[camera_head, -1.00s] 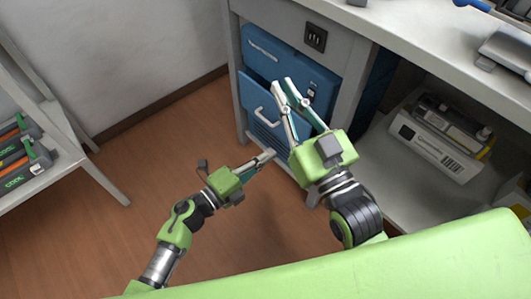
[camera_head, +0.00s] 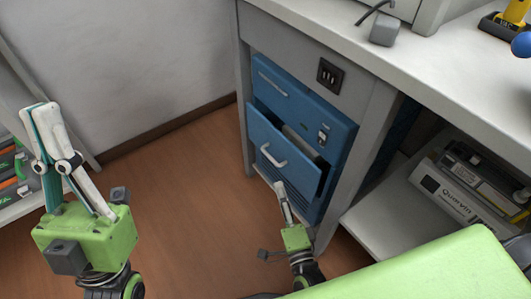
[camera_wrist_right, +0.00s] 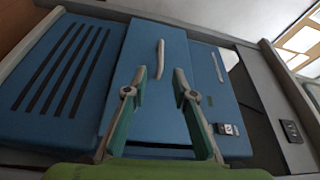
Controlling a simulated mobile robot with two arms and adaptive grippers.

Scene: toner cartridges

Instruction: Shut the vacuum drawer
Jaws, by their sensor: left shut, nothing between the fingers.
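The vacuum drawer is taken to be the blue lower drawer (camera_head: 287,160) of the cabinet under the counter. In the head view it stands partly pulled out, its inside showing behind the front. Its light bar handle (camera_head: 273,157) also shows in the right wrist view (camera_wrist_right: 160,60). My right gripper (camera_head: 281,187) is just in front of and below the handle in the head view. In the right wrist view its fingers (camera_wrist_right: 160,92) are spread apart and empty, facing the drawer front (camera_wrist_right: 158,88). My left gripper (camera_head: 38,112) is shut and empty, raised at the far left, away from the cabinet.
A closed blue upper drawer (camera_head: 285,88) sits above. Dark vent slots (camera_wrist_right: 62,70) mark the panel below. A shelf on the right holds a boxed cartridge (camera_head: 450,195). A rack with cartridges (camera_head: 10,170) stands at the left. The wooden floor between is clear.

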